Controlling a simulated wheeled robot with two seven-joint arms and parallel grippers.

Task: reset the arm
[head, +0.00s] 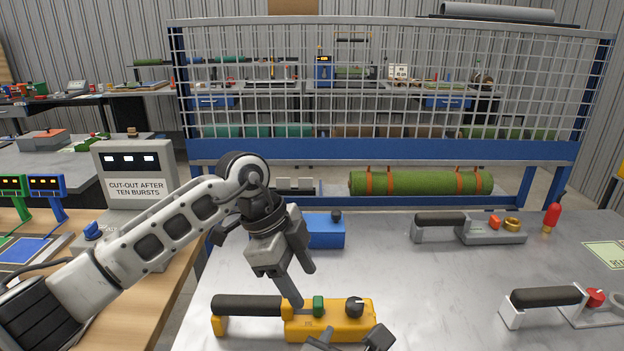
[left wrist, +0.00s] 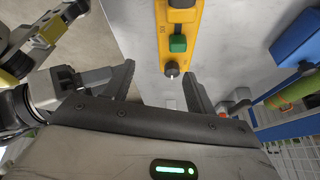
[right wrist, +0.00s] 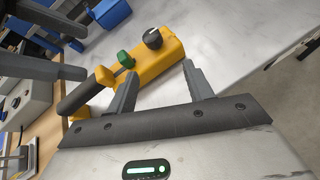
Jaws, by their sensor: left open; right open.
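My left gripper (head: 305,283) is open above the steel bench (head: 400,275). One finger reaches down close to a yellow tool (head: 345,318) with a black handle (head: 250,305), a green button (head: 318,305) and a black knob (head: 354,306); I cannot tell whether it touches. In the left wrist view the tool (left wrist: 176,45) lies beyond the open, empty left fingers (left wrist: 160,80). My right gripper (head: 350,342) shows only partly at the bottom edge of the head view. In the right wrist view its fingers (right wrist: 158,75) are open and empty, with the tool (right wrist: 155,60) beyond them.
A blue box (head: 325,232) stands behind my left gripper. Grey tools (head: 490,230) and (head: 575,303) another white-ended tool lie to the right, near a red-tipped item (head: 551,217). A green turf roll (head: 420,183) lies behind, below a wire mesh guard. The middle right bench is clear.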

